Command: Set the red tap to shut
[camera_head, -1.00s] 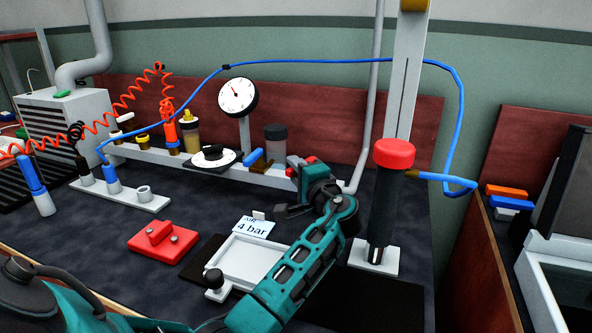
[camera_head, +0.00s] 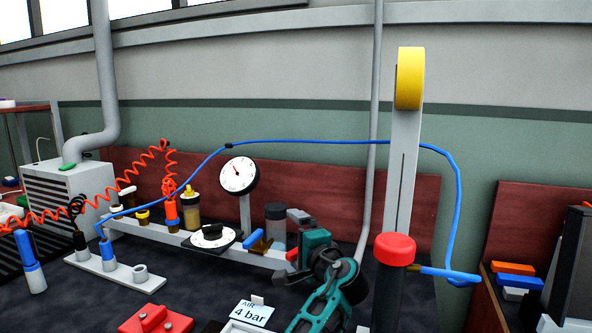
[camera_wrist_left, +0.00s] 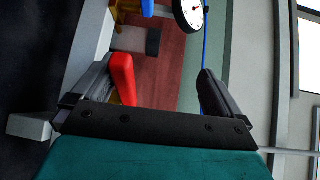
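The red tap (camera_head: 291,255) is at the right end of the pale manifold (camera_head: 267,258) in the head view, mostly hidden by my left gripper. Its red handle (camera_wrist_left: 123,78) shows plainly in the left wrist view as an upright bar. My left gripper (camera_head: 290,246) is at the tap, with its fingers spread. In the left wrist view the gripper (camera_wrist_left: 157,68) is open, and the handle lies between the fingers, close beside the left one. I cannot tell whether they touch. My right gripper is not in view.
A gauge (camera_head: 238,174) stands behind. A red-capped black cylinder (camera_head: 394,249) stands close to the right of my arm. A blue hose (camera_head: 300,141) arches overhead.

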